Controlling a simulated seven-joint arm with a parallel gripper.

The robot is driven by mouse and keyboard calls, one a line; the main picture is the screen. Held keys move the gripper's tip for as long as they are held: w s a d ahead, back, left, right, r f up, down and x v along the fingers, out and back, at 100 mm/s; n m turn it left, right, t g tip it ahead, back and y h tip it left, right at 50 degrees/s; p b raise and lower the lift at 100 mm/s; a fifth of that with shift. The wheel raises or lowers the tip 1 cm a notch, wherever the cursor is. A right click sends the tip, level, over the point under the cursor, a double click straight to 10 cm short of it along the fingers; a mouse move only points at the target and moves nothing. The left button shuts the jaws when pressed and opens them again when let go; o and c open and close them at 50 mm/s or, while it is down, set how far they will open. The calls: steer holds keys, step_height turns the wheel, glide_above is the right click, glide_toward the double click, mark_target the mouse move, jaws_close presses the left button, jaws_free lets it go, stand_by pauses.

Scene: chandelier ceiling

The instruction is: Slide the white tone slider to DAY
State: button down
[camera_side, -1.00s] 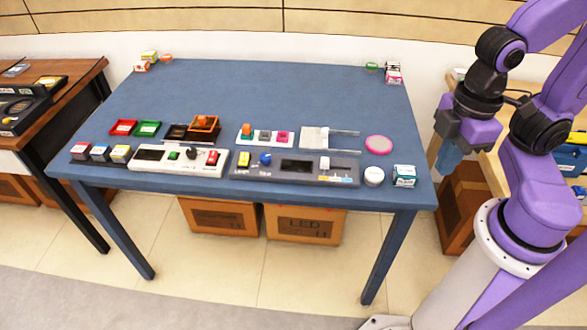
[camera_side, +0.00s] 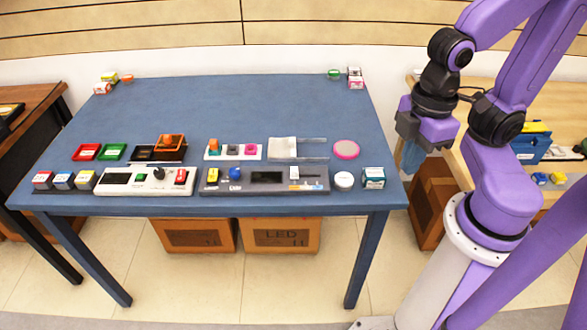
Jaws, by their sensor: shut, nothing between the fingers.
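The white tone slider (camera_side: 294,173) is a small white block near the right end of a dark grey control panel (camera_side: 222,188) at the table's front edge. The panel also carries a yellow switch (camera_side: 212,176), a blue knob (camera_side: 235,174) and a dark display (camera_side: 266,176). The slider's markings are too small to read, so I cannot tell which position it is at. My gripper (camera_side: 411,160) points down just off the table's right edge, apart from the slider and well to its right. Its bluish fingers are shut and empty.
A white round puck (camera_side: 343,180), a teal-and-white box (camera_side: 373,178) and a pink-rimmed disc (camera_side: 346,149) stand between panel and gripper. A white plate with rails (camera_side: 284,149) lies behind the slider. A white control panel (camera_side: 122,186) is at left. The table's (camera_side: 250,110) back half is mostly clear.

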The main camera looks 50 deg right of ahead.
steer(key=c, duration=1)
jaws_free()
steer(key=shift+w+a, duration=0.1)
steer(key=shift+w, duration=0.1)
steer(key=w+a+m, duration=0.2)
steer(key=w+m, duration=0.4)
steer(key=w, duration=0.1)
steer(key=shift+w+a, duration=0.15)
steer(key=shift+a, duration=0.15)
steer(key=m, duration=1.6)
glide_above(295, 170)
step_height(295, 170, down, 3)
step_height(295, 170, down, 18)
steer(key=shift+r, duration=0.25)
jaws_close()
